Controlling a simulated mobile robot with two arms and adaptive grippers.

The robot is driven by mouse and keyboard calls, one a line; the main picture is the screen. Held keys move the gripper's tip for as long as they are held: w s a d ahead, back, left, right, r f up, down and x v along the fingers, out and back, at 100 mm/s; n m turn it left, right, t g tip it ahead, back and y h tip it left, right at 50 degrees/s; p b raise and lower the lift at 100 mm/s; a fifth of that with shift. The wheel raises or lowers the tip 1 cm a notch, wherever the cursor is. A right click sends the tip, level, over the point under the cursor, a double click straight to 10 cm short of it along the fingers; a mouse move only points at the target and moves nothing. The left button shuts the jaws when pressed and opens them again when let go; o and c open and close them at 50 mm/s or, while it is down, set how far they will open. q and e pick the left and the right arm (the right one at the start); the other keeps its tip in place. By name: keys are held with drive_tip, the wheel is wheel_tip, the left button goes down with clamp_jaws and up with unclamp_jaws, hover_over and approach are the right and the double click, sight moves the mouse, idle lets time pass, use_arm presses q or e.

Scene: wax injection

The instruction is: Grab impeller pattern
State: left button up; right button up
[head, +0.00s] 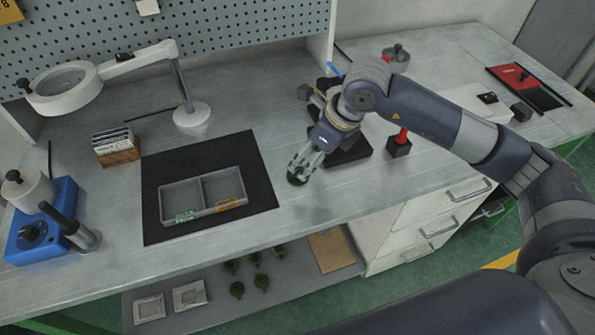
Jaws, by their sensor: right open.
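A small dark green piece, which looks like the impeller pattern (297,181), is on the grey bench top to the right of the black mat. My right gripper (300,170) comes in from the right and points down at it. Its fingers are open, with the tips at or just above the green piece. They partly cover it, and I cannot tell whether they touch it. My left gripper is not in view.
A grey two-compartment tray (203,211) with green and orange pieces sits on the black mat (262,185). A magnifier lamp (190,113) stands behind, a blue machine (35,225) at left. Several green parts (237,289) lie on the lower shelf. Bare bench surrounds the gripper's front.

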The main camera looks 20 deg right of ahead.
sight(298, 170)
drive_tip(key=x, duration=0.2)
drive_tip(key=p+x, duration=0.1)
drive_tip(key=x, duration=0.2)
drive_tip(key=shift+s+a, duration=0.15)
drive_tip(key=shift+a, duration=0.25)
drive_tip(key=shift+c, duration=0.5)
drive_tip(key=c, duration=0.8)
